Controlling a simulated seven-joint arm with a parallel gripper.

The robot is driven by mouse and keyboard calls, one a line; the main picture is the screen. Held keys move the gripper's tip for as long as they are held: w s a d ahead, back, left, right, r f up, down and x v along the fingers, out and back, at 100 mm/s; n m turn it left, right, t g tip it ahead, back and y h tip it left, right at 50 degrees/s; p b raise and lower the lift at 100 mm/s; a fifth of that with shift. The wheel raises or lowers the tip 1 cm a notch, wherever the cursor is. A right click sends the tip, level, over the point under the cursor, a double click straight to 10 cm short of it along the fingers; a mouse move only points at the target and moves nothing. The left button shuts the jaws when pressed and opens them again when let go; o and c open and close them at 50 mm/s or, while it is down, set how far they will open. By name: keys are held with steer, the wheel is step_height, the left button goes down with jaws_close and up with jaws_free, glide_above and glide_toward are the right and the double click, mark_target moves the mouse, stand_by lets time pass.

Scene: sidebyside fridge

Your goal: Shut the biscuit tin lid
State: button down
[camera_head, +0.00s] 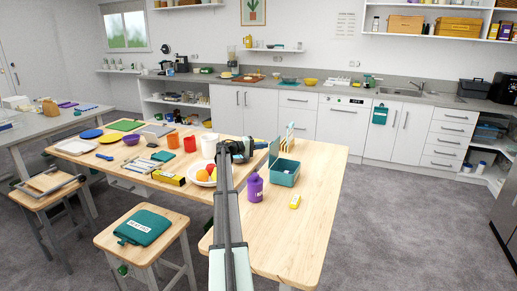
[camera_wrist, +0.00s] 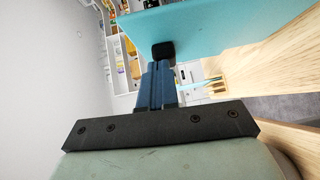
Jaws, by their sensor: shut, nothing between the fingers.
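The teal biscuit tin (camera_head: 284,178) stands on the wooden table, with its lid (camera_head: 273,153) raised upright along its left side. In the wrist view, a broad teal panel (camera_wrist: 225,32), which looks like the lid, crosses the top right. My gripper (camera_head: 258,145) reaches in from the left, close to the raised lid. In the wrist view its fingers (camera_wrist: 162,52) are together and empty, with their dark tips overlapping the panel's left end. I cannot tell whether they touch it. The tin's inside is mostly hidden.
A purple bottle (camera_head: 253,187) stands just left of the tin, and a yellow block (camera_head: 295,201) lies in front. A fruit plate (camera_head: 203,177) and a white mug (camera_head: 209,147) are left of my arm. A wooden rack (camera_head: 288,142) stands behind the tin. The table's right end is clear.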

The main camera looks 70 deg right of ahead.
mark_target(277, 146)
steer(key=s+f+m+t+y, duration=0.1)
steer(key=s+f+m+t, duration=0.1)
steer(key=s+m+t, duration=0.2)
steer(key=s+f+m+t+y, duration=0.2)
steer(key=s+t, duration=0.5)
steer(key=s, duration=0.4)
steer(key=shift+s+f+m+t, duration=0.15)
steer(key=shift+f+m+t, duration=0.15)
steer(key=shift+f+m, duration=0.45)
steer(key=shift+r, duration=0.2)
steer(key=s+d+r+v, duration=0.1)
steer(key=d+r+v, duration=0.1)
steer(key=v, duration=1)
steer(key=shift+a+r, duration=0.3)
steer(key=shift+a, duration=0.05)
steer(key=shift+w, duration=0.1)
